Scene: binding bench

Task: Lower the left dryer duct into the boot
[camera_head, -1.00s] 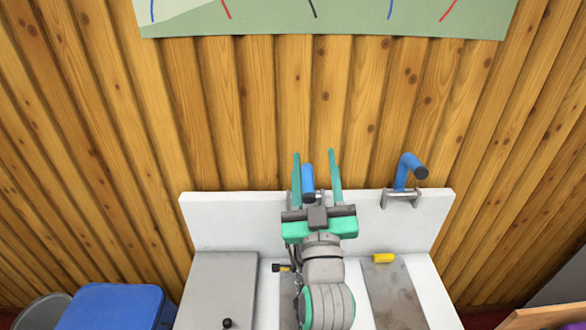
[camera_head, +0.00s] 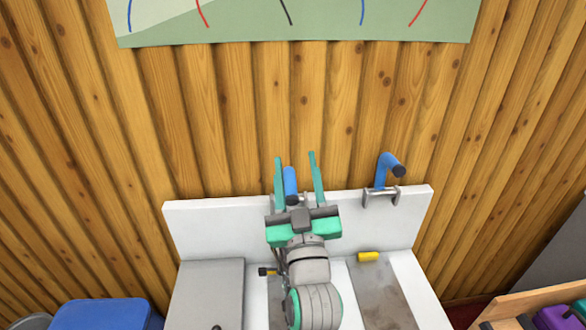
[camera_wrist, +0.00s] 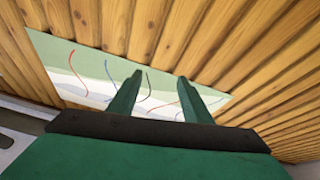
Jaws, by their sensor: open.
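The left dryer duct, a blue tube with a dark end (camera_head: 291,184), stands at the white back panel. In the head view it appears between the two green fingers of my gripper (camera_head: 295,156). The fingers are open and point up towards the wall. In the wrist view, my gripper (camera_wrist: 160,78) has nothing between its fingers but the wall and poster behind. I cannot tell the exact depth between fingers and duct. My wrist hides the duct's lower part. I cannot pick out the boot for certain.
A second blue bent duct (camera_head: 386,172) sits in a grey bracket (camera_head: 381,196) to the right. A yellow piece (camera_head: 368,257) lies on the bench. A white back panel (camera_head: 215,225) stands behind. A blue bin (camera_head: 105,315) is at lower left, a wooden crate (camera_head: 535,302) at lower right.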

